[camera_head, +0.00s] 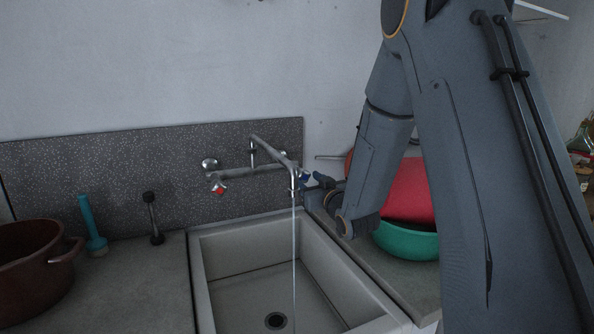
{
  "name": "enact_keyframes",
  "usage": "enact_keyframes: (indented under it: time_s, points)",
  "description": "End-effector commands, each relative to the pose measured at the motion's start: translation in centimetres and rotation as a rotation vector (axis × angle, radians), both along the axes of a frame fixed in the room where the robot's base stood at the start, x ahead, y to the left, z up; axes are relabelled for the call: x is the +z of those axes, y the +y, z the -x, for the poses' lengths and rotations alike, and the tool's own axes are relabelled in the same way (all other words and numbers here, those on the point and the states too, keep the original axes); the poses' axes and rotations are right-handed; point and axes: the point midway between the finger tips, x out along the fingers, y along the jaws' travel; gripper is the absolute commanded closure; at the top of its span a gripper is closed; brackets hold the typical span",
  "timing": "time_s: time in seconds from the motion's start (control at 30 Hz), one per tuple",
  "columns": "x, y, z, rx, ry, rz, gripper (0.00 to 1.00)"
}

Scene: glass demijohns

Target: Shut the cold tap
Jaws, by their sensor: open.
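A wall-mounted mixer tap (252,170) has a swung-out spout (275,152). A thin stream of water (295,255) runs from it into the sink (225,293). The cold tap handle (304,176), marked blue, is on the right behind the spout end, partly hidden. The hot tap handle (218,187), marked red, is on the left. My gripper (313,184) is open at the right of the cold handle, very close to it. I cannot tell whether they touch. The fingers are small and partly hidden by the arm.
A brown pot (28,275), a teal brush-like tool (92,225) and a dark upright handle (152,218) stand on the left counter. A green bowl (408,243) and a red item (410,190) are on the right, behind my arm. A speckled splashback (110,170) lines the wall.

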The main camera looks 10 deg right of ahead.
Motion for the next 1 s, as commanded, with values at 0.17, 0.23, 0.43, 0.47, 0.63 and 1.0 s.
enact_keyframes:
  time_s: [0.17,0.23,0.43,0.47,0.63,1.0]
  points:
    - [0.3,0.5,-1.8,0.004,-0.009,-0.002,0.49]
    - [0.3,0.7,-2.8,0.005,-0.009,-0.002,0.49]
    - [0.3,1.2,-5.7,0.003,-0.009,-0.002,0.49]
    - [0.3,1.3,-6.1,0.003,-0.008,-0.002,0.49]
    - [0.2,1.6,-7.3,0.003,-0.008,-0.002,0.49]
    - [0.1,1.6,-7.6,0.002,-0.007,-0.001,0.61]
